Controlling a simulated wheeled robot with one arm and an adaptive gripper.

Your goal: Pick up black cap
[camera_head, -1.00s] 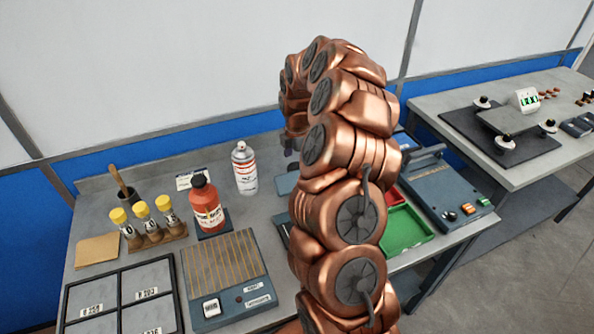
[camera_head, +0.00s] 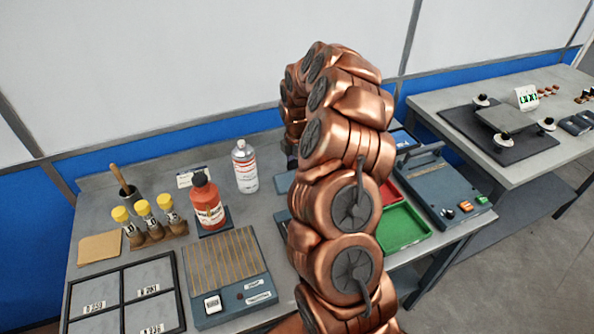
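I cannot make out a separate black cap lying on the bench. A red-orange bottle (camera_head: 207,206) with a dark top (camera_head: 199,179) stands on a small dark pad, left of my copper arm. My gripper is almost wholly hidden behind my arm; only a small dark part (camera_head: 289,152) shows below the arm's far end, over the bench. Its fingers are out of sight, so I cannot see whether they are open or hold anything. My arm also hides the middle of the bench.
Yellow-capped vials (camera_head: 145,220) in a wooden holder, a brush cup (camera_head: 127,194) and a ribbed device (camera_head: 227,275) are at left. A green tray (camera_head: 403,229) and a blue-grey machine (camera_head: 440,192) lie right of my arm.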

